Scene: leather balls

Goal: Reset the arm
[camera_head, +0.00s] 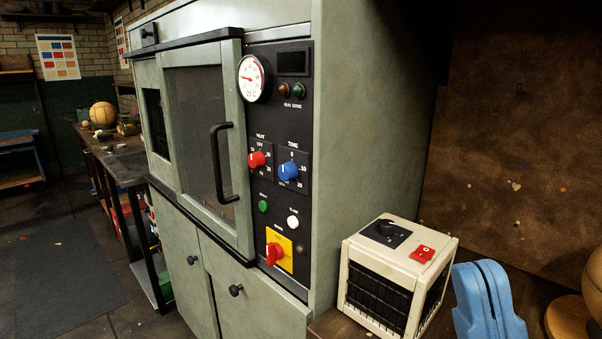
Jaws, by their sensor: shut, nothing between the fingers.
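The oven's windowed door, with a black bar handle (222,165), looks closed. The panel carries a round white gauge (251,78), a red knob (257,160), a blue knob (289,171), a green button (263,206), a white button (293,222) and a red switch on a yellow plate (274,254).
A cream heater box (393,285) stands on a surface right of the oven, beside a blue rounded object (486,300). At the left, a cluttered bench (125,165) bears a tan ball (103,115). Open floor with a dark mat (60,280) lies in front.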

